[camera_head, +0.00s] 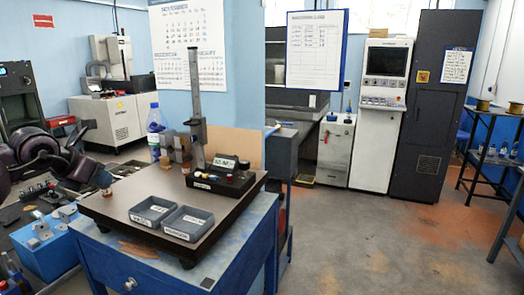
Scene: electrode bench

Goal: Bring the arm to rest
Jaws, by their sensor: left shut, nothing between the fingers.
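My left gripper (80,142) is at the far left, at the end of my dark arm. It is shut and empty, raised in front of the left bench and left of the dark plate on the blue table. It appears apart from the trays and the height stand. My right gripper is not in view.
A dark plate (125,205) on the blue table (225,262) carries two grey trays (153,210) (188,223) and a height stand (196,110). A water bottle (155,130) stands behind. A blue box (45,252) is at lower left. Floor at right is clear.

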